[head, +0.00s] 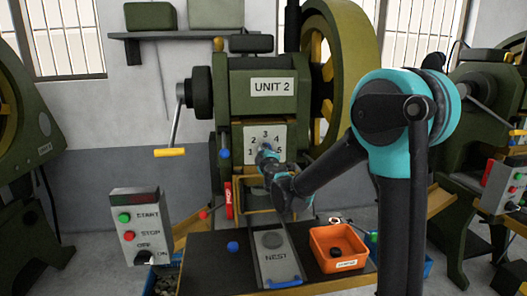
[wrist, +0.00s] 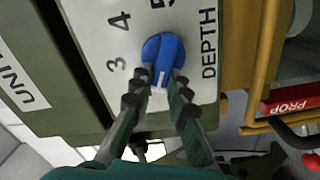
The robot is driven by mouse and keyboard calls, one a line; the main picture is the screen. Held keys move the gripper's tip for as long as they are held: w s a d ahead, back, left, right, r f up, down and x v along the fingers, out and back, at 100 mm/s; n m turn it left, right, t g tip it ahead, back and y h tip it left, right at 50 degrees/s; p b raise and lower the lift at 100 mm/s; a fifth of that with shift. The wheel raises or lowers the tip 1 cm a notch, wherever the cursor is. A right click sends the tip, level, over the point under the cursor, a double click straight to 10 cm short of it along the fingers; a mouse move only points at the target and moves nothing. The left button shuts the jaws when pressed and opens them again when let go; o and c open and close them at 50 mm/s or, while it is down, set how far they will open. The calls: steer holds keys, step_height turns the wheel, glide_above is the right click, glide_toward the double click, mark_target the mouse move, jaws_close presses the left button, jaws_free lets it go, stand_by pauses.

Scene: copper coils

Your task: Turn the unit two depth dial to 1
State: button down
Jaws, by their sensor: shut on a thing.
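The unit two depth dial is a blue round knob (wrist: 163,48) on a white plate with black numbers. In the wrist view, 3, 4 and part of 5 show, with the word DEPTH to the right. A white mark on the knob points to the picture's bottom, opposite the 5; the numbers there are hidden by my fingers. My gripper (wrist: 160,88) is shut on the dial, a fingertip at each side. In the head view, my gripper (head: 265,152) covers the dial in front of the number plate (head: 277,131), below the UNIT 2 label.
A red PROP bar (head: 229,199) hangs left of the press opening. Below are the NEST plate (head: 282,266) and an orange bin (head: 316,233). A START/STOP control box (head: 141,226) stands at front left. A yellow-handled lever (head: 170,152) sticks out left of the press.

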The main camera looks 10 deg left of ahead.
steer(key=n, duration=0.3)
steer(key=f+n, duration=0.1)
steer(key=n, duration=0.2)
steer(key=shift+n, duration=0.3)
stand_by(0.4)
steer(key=c, duration=1.5)
jaws_free()
steer(key=v, duration=1.2)
steer(key=shift+s, duration=0.15)
